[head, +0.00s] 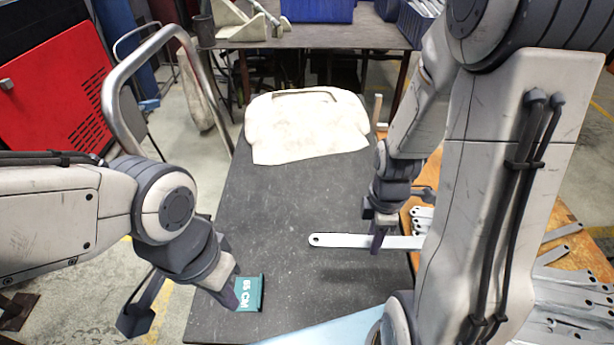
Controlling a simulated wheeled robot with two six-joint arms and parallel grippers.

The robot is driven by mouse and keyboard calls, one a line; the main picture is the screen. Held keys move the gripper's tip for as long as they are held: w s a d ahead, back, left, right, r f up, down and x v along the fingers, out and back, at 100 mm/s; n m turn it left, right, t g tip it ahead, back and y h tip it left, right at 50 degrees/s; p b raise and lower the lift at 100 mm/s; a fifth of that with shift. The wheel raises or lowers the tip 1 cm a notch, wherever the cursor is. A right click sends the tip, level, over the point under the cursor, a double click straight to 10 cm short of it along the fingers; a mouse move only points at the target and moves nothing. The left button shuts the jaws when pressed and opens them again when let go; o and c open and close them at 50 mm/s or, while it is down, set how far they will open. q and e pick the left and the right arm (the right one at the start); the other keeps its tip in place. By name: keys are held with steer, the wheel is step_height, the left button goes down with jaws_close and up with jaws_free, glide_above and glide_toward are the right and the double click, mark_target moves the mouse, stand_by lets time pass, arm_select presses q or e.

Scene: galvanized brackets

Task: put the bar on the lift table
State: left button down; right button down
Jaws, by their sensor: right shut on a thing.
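The bar (345,241) is a flat, pale grey metal strip with a hole near its rounded left end. My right gripper (379,240) is shut on it. The bar lies level across the right edge of the dark lift table top (285,205); its right part is hidden behind my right arm. My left gripper (185,305) is open and empty at the table's left front edge, with one finger beside a teal block marked "65 CM" (249,294).
A cream cloth-like cover (305,125) lies on the table's far end. A tubular handle (160,40) rises at the far left. More grey brackets (570,290) lie on a wooden surface (560,215) at the right. The middle of the dark top is clear.

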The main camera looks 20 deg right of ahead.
steer(key=shift+a+f, duration=0.1)
steer(key=shift+f, duration=0.05)
steer(key=w+a+f, duration=0.2)
steer(key=w+a+f+b, duration=0.1)
steer(key=w+a+f, duration=0.1)
steer(key=w+a, duration=0.1)
steer(key=w+a+f, duration=0.2)
steer(key=w, duration=0.1)
steer(key=shift+a+f, duration=0.35)
steer(key=shift+a, duration=0.05)
steer(key=shift+f+b, duration=0.55)
steer(key=shift+f, duration=1.4)
steer(key=shift+f, duration=0.1)
steer(key=c, duration=0.5)
jaws_free()
steer(key=shift+f, duration=0.1)
